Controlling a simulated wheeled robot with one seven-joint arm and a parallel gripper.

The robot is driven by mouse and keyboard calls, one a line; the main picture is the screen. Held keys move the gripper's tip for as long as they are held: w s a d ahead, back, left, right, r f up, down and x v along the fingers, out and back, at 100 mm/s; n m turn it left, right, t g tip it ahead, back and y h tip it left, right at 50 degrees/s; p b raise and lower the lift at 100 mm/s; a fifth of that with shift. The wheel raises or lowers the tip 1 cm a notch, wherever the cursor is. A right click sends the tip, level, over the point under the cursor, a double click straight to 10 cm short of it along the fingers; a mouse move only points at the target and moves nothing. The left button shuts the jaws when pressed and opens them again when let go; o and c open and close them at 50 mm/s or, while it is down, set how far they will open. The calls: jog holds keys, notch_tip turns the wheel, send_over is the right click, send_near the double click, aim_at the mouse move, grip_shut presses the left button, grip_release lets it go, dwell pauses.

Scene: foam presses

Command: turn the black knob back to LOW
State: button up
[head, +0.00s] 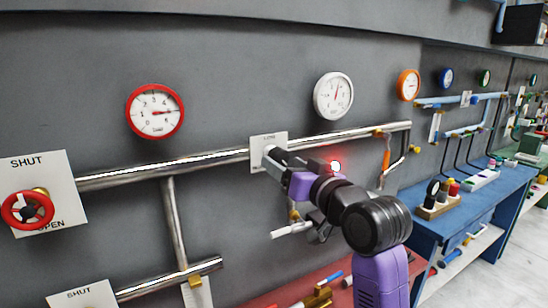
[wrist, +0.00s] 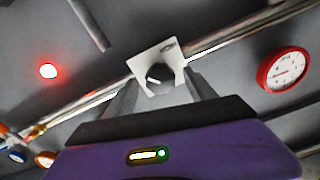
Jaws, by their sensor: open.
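The black knob (wrist: 158,74) sits on a square white plate (wrist: 147,58) on the grey wall. A pale pointer mark shows on its face, but which way it is set relative to LOW is too small to read. In the head view the plate (head: 257,149) shows behind my gripper (head: 271,157), which hides the knob. In the wrist view my gripper's two fingers stand apart, one on each side of the knob, with gaps between. The gripper is open and holds nothing. Whether the fingertips reach the knob's depth is unclear.
A silver pipe (head: 120,176) runs along the wall by the plate. A red-rimmed gauge (head: 155,111) and a white gauge (head: 333,96) hang above. A red light (head: 335,167) glows by my arm. A red valve wheel (head: 27,210) is at left; a blue bench (head: 465,210) stands right.

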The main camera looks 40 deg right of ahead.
aim_at(282, 162)
jog(key=shift+p+x, duration=0.35)
jog(key=shift+x, duration=2)
jog(key=c, duration=1.4)
